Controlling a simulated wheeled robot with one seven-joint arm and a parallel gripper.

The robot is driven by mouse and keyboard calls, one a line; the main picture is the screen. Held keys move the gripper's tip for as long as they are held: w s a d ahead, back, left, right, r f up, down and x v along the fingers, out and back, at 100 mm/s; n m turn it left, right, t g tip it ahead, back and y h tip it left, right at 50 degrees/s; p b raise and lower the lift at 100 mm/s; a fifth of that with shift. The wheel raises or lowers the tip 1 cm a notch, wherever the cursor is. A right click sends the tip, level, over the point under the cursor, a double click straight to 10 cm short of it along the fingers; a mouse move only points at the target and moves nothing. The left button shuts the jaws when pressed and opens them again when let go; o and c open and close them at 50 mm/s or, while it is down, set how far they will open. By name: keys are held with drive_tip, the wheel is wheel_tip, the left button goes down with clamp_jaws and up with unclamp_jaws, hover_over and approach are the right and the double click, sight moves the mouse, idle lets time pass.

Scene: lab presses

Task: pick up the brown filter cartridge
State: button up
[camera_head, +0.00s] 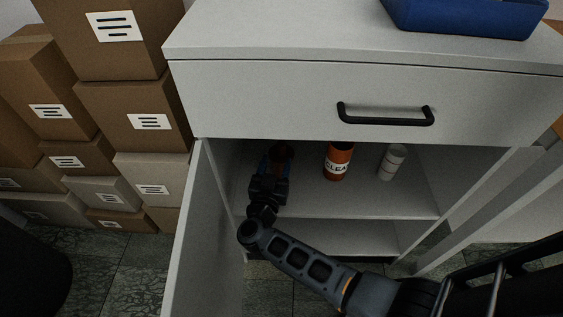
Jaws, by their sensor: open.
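My gripper (275,160) reaches into the left side of the open cabinet, above the upper shelf. It is dark and small in the picture, and its fingers are hard to make out; it is open. A dim reddish-brown thing (283,150) shows at the fingertips, mostly hidden by my gripper. It may be the brown filter cartridge, but I cannot tell for sure, nor whether the fingers touch it.
An orange-red can (338,162) with a white label and a white banded cylinder (391,161) stand to the right on the shelf (340,202). A closed drawer (290,100) is above, the open door (190,240) at left. Cardboard boxes (132,118) are stacked farther left.

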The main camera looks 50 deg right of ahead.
sight(280, 150)
drive_tip(key=b+x, duration=0.1)
drive_tip(key=x, duration=0.6)
drive_tip(key=shift+s, duration=0.15)
clamp_jaws()
idle(0.3)
